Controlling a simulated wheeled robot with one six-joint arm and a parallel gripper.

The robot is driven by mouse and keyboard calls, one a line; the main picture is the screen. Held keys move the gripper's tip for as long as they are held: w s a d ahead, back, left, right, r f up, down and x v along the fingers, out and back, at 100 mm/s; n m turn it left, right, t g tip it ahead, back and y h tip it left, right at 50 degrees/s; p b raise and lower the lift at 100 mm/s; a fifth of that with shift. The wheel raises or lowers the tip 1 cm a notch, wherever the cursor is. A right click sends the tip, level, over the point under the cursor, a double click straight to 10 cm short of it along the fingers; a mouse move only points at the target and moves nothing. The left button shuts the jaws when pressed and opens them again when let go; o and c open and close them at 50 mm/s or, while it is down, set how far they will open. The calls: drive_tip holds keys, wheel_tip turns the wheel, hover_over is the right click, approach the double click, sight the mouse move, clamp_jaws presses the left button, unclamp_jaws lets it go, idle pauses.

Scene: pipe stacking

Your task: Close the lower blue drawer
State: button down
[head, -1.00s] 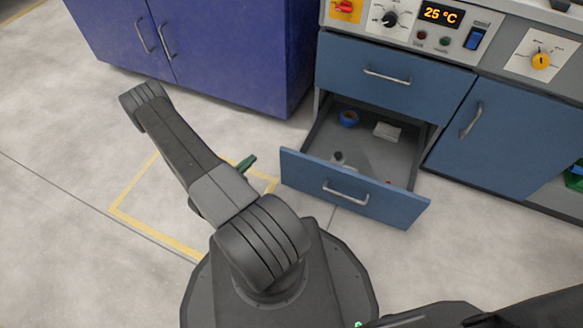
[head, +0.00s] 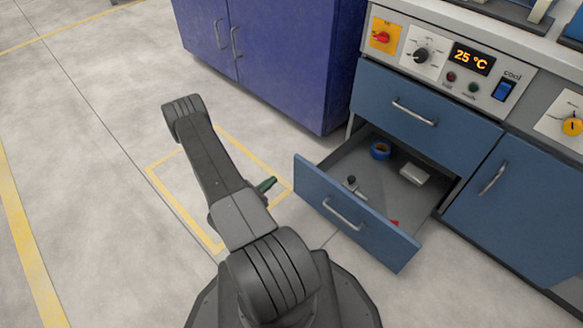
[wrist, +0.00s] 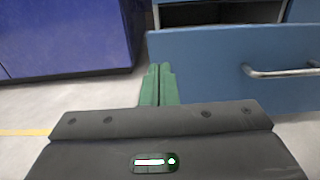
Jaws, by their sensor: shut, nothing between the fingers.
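The lower blue drawer (head: 352,218) stands pulled out of the blue cabinet in the head view. Its front has a metal bar handle (head: 344,213). A blue tape roll, a white block and other small items lie inside it. My gripper (head: 270,182) shows its green fingers just left of the drawer front in the head view. In the wrist view, my shut, empty fingers (wrist: 160,72) point at the left edge of the drawer front (wrist: 215,72), with the handle (wrist: 280,71) to their right. Whether the fingertips touch the drawer front cannot be told.
The upper drawer (head: 425,108) is shut, below a control panel reading 25 °C. A purple cabinet (head: 290,60) stands behind and left. A blue door (head: 510,205) is at the right. The floor at the left is clear, with yellow lines.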

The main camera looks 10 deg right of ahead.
sight(298, 161)
drive_tip(key=b+x, duration=0.3)
drive_tip(key=x, duration=0.7)
drive_tip(key=shift+f, duration=0.1)
drive_tip(key=shift+w+d, duration=0.25)
drive_tip(key=shift+d, duration=0.05)
